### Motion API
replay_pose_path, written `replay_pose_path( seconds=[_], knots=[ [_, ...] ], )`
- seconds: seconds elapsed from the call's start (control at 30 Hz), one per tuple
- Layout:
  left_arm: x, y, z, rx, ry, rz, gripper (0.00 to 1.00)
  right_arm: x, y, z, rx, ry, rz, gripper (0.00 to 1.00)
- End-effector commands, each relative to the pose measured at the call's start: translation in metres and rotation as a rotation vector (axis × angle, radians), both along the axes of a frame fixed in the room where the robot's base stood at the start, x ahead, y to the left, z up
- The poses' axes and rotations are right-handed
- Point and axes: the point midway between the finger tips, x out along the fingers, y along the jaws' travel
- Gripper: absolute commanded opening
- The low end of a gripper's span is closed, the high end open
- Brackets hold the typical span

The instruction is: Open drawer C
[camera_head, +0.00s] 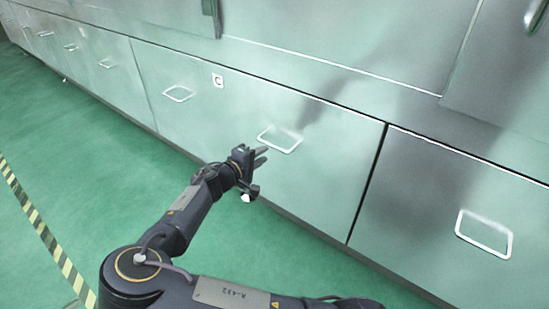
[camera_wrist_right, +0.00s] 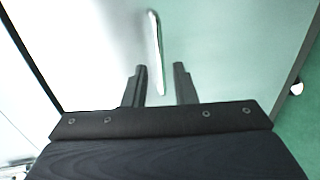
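Drawer C (camera_head: 235,125) is a wide, pale metallic front in the long cabinet row, and it is shut flush. A small white label with the letter C (camera_head: 217,81) is on it. It has two light loop handles, a left one (camera_head: 178,93) and a right one (camera_head: 280,140). My right gripper (camera_head: 262,157) is at the right handle. In the right wrist view my right gripper (camera_wrist_right: 159,82) is open, with its fingers on either side of the handle (camera_wrist_right: 155,45). I cannot tell whether they touch it. My left gripper is not in view.
Another drawer (camera_head: 445,200) with its own handle (camera_head: 484,233) is to the right, past a dark gap. More drawer fronts run to the far left. The green floor (camera_head: 75,150) is clear, with a yellow-black striped line (camera_head: 40,226) at left.

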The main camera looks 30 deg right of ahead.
Motion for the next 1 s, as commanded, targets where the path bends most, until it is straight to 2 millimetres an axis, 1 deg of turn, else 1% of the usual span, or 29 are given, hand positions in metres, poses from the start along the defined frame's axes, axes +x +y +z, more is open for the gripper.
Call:
replay_pose_path(
  seconds=[0.07,0.17,0.4,0.5,0.63,0.9,1.0],
  knots=[
    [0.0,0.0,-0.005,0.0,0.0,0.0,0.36,0.004,-0.002,-0.002,-0.015,-0.003,0.01,0.25],
    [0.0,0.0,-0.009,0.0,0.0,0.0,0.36,0.009,-0.014,-0.005,-0.015,-0.003,0.008,0.25],
    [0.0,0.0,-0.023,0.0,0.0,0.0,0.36,0.023,-0.049,-0.014,-0.013,-0.004,0.007,0.25],
    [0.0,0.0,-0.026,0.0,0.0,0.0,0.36,0.027,-0.06,-0.015,-0.012,-0.002,0.007,0.25],
    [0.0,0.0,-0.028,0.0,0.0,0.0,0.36,0.031,-0.067,-0.016,-0.012,-0.001,0.008,0.25],
    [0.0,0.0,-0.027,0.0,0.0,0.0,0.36,0.031,-0.068,-0.015,-0.012,-0.002,0.009,0.25],
    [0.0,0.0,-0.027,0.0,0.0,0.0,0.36,0.031,-0.068,-0.015,-0.011,-0.001,0.008,0.12]
  ],
)
